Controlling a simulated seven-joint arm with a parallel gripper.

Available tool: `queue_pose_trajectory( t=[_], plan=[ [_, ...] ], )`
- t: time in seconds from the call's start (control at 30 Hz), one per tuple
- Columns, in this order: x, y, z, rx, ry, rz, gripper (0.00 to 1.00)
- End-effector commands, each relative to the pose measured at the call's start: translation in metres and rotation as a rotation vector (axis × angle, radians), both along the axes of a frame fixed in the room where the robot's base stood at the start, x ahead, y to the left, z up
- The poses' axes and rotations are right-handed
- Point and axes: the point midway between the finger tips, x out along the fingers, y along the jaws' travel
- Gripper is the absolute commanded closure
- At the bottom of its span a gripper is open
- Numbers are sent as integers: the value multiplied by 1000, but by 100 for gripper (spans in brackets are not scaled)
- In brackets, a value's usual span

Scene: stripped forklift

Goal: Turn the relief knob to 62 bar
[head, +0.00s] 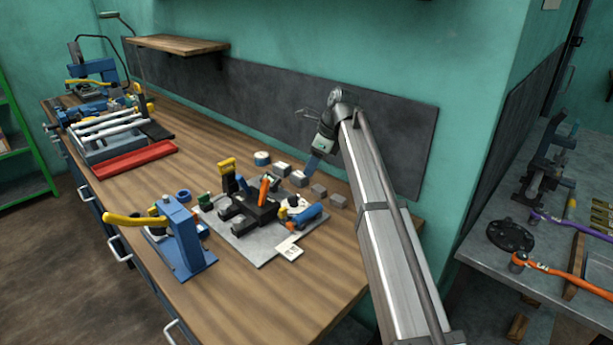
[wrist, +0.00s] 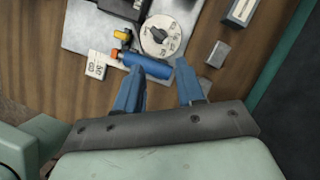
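The relief knob (wrist: 159,34) is a dark grip bar on a round white dial with printed marks (wrist: 177,27), too small to read. In the head view the white dial (head: 297,202) shows small and partly covered at the right of the metal plate. A blue cylinder (wrist: 146,66) lies just below the dial in the wrist view. My gripper (wrist: 161,68) has two blue fingers spread apart with nothing between them. Its tips are below the dial in the wrist view, apart from the knob. In the head view my gripper (head: 311,168) hangs above the bench, behind the dial.
The metal plate (head: 262,250) also carries black blocks (head: 258,212) and colored levers. A paper tag (head: 289,250) lies at its front edge. Several grey blocks (head: 338,200) stand behind and to the right. A blue press with yellow handle (head: 180,235) stands left. The front-right bench is clear.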

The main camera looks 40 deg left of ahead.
Motion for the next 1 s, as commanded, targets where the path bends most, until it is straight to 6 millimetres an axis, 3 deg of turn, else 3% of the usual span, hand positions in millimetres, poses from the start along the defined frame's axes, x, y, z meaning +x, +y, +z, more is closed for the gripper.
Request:
queue_pose_trajectory(
  t=[0.13,1.0],
  plan=[
    [4,-11,19,0,-3,6,62],
    [15,-144,-31,55,-149,458,62]
  ],
)
